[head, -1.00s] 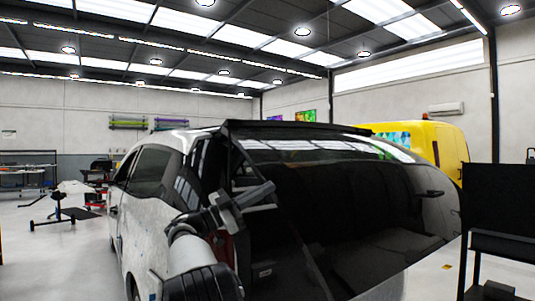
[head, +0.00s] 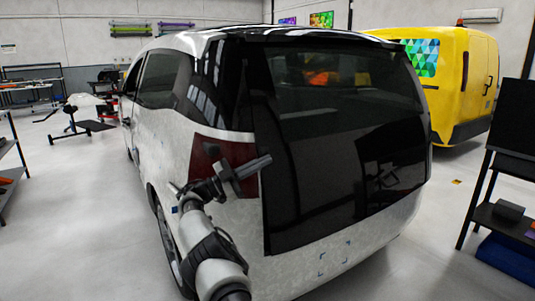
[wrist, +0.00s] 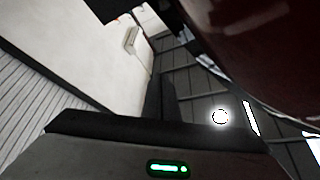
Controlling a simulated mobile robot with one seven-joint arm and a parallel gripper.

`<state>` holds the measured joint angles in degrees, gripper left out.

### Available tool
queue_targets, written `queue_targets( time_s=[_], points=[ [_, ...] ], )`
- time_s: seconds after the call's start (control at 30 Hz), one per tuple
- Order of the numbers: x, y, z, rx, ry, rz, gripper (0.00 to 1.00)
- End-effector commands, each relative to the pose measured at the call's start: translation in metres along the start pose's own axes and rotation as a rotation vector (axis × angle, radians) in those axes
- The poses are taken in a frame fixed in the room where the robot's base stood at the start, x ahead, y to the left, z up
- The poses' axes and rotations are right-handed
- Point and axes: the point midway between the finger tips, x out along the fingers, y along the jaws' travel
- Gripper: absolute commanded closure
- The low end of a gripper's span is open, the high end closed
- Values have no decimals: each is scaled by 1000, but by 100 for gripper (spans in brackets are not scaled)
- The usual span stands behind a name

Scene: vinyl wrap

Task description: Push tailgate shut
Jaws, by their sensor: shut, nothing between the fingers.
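The tailgate (head: 345,150) is a tall dark panel with a large window at the rear of the white van (head: 177,130). It hangs down over the opening, its lower edge close to the pale bumper (head: 330,262). No clear gap shows along its edges, but I cannot tell whether it is latched. My gripper (head: 262,163) is shut and empty, in front of the dark red tail light (head: 208,152) by the tailgate's left edge. I cannot tell whether it touches the van. In the wrist view a dark red surface (wrist: 250,40) fills the upper right.
A yellow van (head: 470,85) stands behind on the right. A black rack (head: 500,200) stands at the right edge, with a blue bin (head: 510,258) low in it. Workbenches (head: 40,85) and a stand (head: 72,120) are at the left.

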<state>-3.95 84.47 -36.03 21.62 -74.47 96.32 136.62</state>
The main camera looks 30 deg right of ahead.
Motion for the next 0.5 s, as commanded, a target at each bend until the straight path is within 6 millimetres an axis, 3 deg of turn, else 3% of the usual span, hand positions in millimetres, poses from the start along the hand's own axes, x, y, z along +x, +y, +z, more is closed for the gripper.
queue_targets(
  time_s=[0.5],
  points=[
    [-10,3,4,-1,1,1,100]
  ],
)
